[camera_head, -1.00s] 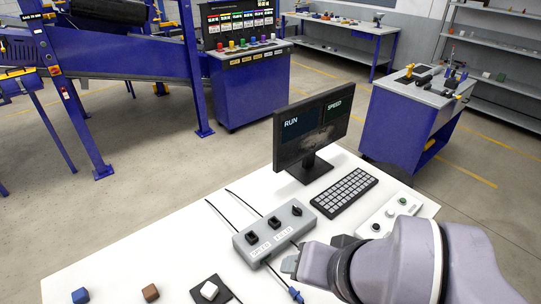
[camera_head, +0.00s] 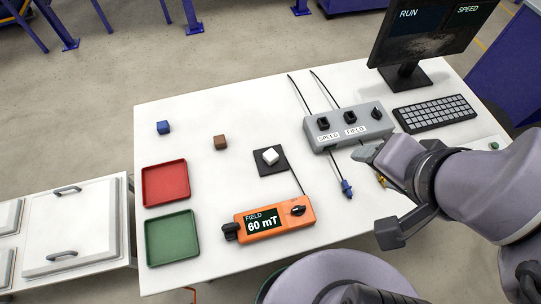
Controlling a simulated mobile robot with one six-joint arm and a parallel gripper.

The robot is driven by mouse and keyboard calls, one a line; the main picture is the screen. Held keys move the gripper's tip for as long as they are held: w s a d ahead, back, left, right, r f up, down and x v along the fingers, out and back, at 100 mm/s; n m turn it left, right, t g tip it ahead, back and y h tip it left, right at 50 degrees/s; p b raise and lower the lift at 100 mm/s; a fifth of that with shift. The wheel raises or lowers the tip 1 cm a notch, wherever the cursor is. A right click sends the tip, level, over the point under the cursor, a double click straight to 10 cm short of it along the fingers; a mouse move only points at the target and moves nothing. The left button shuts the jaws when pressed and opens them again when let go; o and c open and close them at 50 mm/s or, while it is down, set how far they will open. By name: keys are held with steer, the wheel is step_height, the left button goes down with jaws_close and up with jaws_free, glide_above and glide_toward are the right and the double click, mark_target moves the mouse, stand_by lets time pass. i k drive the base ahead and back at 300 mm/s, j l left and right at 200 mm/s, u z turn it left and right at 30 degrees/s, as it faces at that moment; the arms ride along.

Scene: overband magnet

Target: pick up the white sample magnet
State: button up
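A dark angled piece and a pale grey tip show at the arm's end. The finger opening is not clear from this angle, and nothing is visibly held.
A red tray (camera_head: 165,205) and green tray (camera_head: 149,262) stand at left. An orange field meter (camera_head: 275,219) reads 60 mT in front. A grey control box (camera_head: 349,139), monitor (camera_head: 425,30) and keyboard (camera_head: 437,113) stand at right.

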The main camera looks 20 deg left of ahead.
mark_target(270, 157)
steer(key=k+u, duration=0.15)
steer(key=u, duration=0.2)
steer(key=k+j+u, duration=0.1)
steer(key=u, duration=0.25)
steer(key=k+j+u, duration=0.15)
steer(key=u, duration=0.2)
steer(key=z, duration=0.25)
steer(key=i+u, duration=0.25)
steer(key=i, duration=0.2)
